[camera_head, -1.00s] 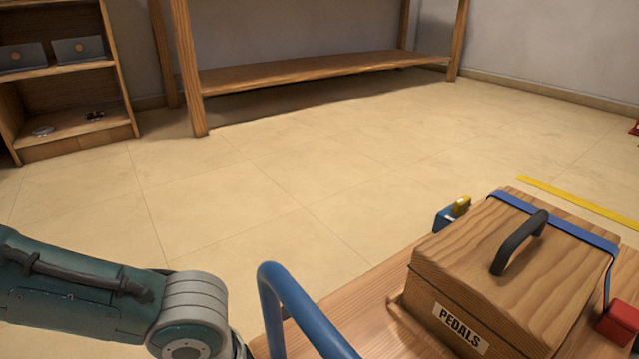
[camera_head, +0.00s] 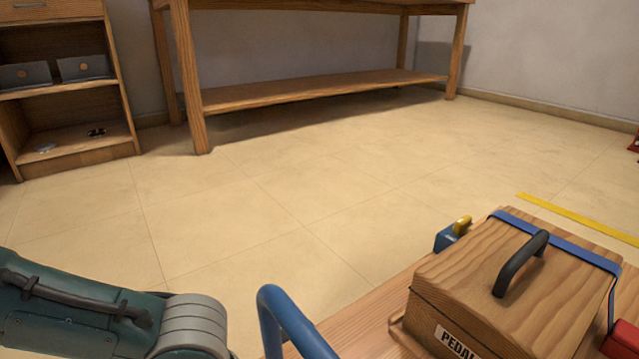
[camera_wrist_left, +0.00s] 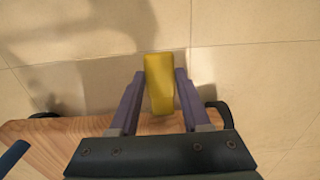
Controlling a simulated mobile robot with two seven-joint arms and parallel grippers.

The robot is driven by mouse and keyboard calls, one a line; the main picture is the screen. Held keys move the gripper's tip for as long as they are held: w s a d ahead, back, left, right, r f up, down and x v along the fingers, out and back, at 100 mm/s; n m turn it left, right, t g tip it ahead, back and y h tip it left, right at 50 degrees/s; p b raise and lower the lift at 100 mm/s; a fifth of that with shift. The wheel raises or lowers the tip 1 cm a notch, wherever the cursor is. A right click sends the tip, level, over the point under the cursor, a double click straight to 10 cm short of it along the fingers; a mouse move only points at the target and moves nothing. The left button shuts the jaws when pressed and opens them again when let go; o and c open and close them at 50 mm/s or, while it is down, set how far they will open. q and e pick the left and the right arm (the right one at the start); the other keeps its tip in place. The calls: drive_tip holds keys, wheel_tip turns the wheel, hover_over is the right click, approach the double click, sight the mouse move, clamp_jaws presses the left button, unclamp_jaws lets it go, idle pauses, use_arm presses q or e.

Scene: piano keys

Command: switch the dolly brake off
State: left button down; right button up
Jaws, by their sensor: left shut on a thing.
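In the left wrist view a yellow lever (camera_wrist_left: 158,82) stands at the edge of the wooden dolly deck (camera_wrist_left: 45,135). My left gripper (camera_wrist_left: 159,75) has its purple fingers on both sides of this lever and is shut on it. In the head view my left arm comes in at the lower left, and its gripper is outside the picture. The dolly (camera_head: 378,305) shows there at the lower right. A blue bracket with a yellow piece (camera_head: 461,226) sits at its far edge; I cannot tell whether this is the gripped lever. My right gripper is in neither view.
A wooden box labelled PEDALS (camera_head: 490,285), with a dark handle and blue strap, sits on the dolly. A blue tube handle (camera_head: 285,320) rises at the deck's left end. A red block (camera_head: 622,338) is at the right. Open tiled floor lies towards the wooden bench (camera_head: 300,92).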

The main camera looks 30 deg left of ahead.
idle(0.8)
use_arm(q)
drive_tip(key=shift+r+g+p, duration=0.2)
drive_tip(key=shift+g+p, duration=0.1)
drive_tip(key=shift+p, duration=0.1)
drive_tip(key=shift+w+d+r+g+y, duration=0.1)
drive_tip(key=shift+g+y, duration=0.2)
drive_tip(key=shift+c, duration=1.8)
unclamp_jaws()
wheel_tip(320, 180, up, 10)
drive_tip(key=w+p, duration=0.1)
drive_tip(key=p, duration=0.8)
drive_tip(key=shift+d, duration=0.2)
